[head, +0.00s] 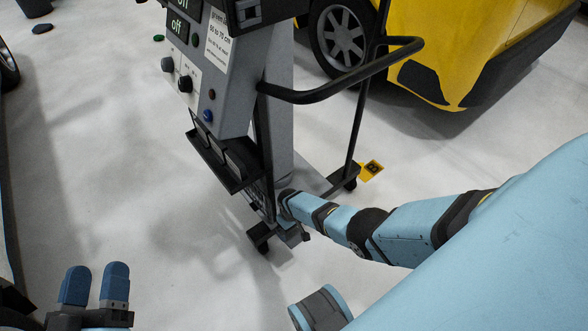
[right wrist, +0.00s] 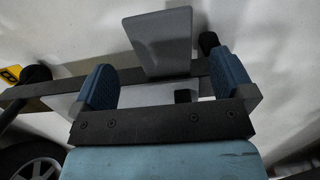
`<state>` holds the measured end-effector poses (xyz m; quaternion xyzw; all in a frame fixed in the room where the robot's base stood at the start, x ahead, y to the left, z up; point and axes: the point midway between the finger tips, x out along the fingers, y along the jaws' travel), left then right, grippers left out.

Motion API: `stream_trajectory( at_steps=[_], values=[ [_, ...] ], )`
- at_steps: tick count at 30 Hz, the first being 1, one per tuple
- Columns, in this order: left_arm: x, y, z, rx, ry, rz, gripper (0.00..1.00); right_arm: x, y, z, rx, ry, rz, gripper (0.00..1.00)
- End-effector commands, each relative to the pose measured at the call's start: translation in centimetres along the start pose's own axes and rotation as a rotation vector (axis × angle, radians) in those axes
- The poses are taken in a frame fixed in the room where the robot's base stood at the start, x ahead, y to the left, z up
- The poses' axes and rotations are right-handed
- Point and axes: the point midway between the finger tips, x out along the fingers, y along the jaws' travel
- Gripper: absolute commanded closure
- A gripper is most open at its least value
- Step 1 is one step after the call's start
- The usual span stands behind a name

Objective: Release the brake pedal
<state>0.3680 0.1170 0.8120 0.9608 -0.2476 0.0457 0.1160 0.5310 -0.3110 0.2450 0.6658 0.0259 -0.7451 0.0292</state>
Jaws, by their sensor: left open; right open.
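The wheeled grey machine (head: 228,62) stands upright at the centre of the head view. A flat light-grey plate, which looks like the brake pedal (right wrist: 160,42), shows in the right wrist view, beyond and between the fingers of my right gripper (right wrist: 162,72). These fingers are apart, with nothing gripped; contact with the plate cannot be told. In the head view my right arm reaches down to the machine's base, and the pedal is hard to make out there. My left gripper (head: 95,287) is open and empty at the bottom left, far from the machine.
A black handle bar (head: 350,80) juts right from the machine, above my right forearm. A dark caster (head: 258,236) is at its base.

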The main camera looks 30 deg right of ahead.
Motion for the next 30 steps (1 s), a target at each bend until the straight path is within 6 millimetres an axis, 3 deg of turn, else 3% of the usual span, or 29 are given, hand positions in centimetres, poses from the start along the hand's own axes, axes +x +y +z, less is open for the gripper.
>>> stream_trajectory(
  at_steps=[1, 3, 6, 12, 18, 30],
  values=[
    [0.1, 0.2, -1.4, 0.003, 0.010, -0.009, 0.44, -2.1, 0.0, 0.1, 0.000, 0.001, 0.000, 0.00],
    [0.1, 0.2, -2.4, 0.012, 0.032, -0.020, 0.44, -3.7, 0.0, 0.1, 0.000, 0.001, 0.000, 0.00],
    [-0.4, -1.1, 0.1, 0.028, -0.084, -0.065, 0.44, -5.1, 0.0, 0.1, 0.000, 0.000, 0.000, 0.00],
    [-1.6, -2.7, 3.1, 0.049, -0.241, -0.123, 0.44, -7.4, 0.0, 0.1, 0.000, -0.001, 0.000, 0.00],
    [-2.2, -3.3, 4.4, 0.056, -0.300, -0.142, 0.44, -8.1, 0.0, 0.1, 0.000, -0.002, 0.000, 0.00],
    [-2.3, -3.3, 4.5, 0.057, -0.304, -0.143, 0.44, -8.0, 0.0, 0.0, 0.000, -0.002, 0.000, 0.00]
  ],
)
